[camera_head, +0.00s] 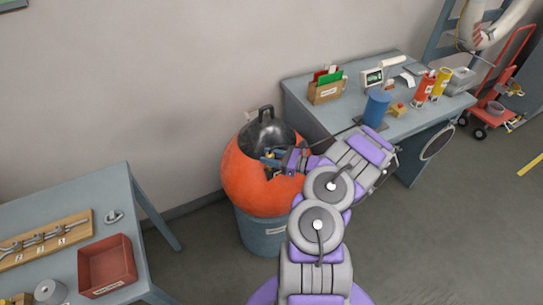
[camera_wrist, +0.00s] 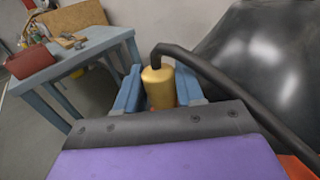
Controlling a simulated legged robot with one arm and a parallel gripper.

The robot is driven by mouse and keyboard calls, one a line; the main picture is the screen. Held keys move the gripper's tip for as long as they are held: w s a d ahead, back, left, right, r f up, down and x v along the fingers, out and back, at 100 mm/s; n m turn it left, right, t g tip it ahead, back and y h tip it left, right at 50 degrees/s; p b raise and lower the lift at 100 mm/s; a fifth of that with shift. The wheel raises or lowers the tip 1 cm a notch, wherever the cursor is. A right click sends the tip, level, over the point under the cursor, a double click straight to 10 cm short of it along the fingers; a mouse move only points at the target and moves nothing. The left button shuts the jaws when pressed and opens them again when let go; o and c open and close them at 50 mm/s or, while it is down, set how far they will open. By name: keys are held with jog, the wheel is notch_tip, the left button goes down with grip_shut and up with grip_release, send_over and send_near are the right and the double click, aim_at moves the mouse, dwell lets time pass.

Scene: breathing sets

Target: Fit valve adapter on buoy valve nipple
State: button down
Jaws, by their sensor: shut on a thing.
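The buoy (camera_head: 258,186) is a large orange ball with a black top and a black lifting eye. It rests in a blue-grey drum. In the wrist view its black top (camera_wrist: 262,60) fills the right side. My gripper (camera_head: 272,157) is at the buoy's upper front, just below the black cap. It is shut on the valve adapter (camera_wrist: 158,86), a brass-yellow cylinder standing upright between the blue fingers. A black hose leaves the adapter's top and bends right. The adapter's lower end and the valve nipple are hidden, so I cannot tell whether they touch.
A blue-grey table (camera_head: 68,216) at left holds a red tray (camera_head: 107,266) and a wooden rack of tools. A workbench (camera_head: 305,88) at right holds a blue cylinder (camera_head: 376,108), a file box and several bottles. A red hand truck (camera_head: 497,95) stands farther right. Floor at lower right is clear.

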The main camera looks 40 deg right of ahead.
aim_at(268, 155)
jog(key=shift+a+r, duration=0.15)
jog(key=shift+a, duration=0.35)
jog(key=shift+d+f, duration=0.1)
jog(key=shift+f, duration=0.1)
jog(key=shift+f, duration=0.4)
jog(key=shift+r, duration=0.2)
jog(key=shift+r+p, duration=1.2)
jog(key=shift+r, duration=1.3)
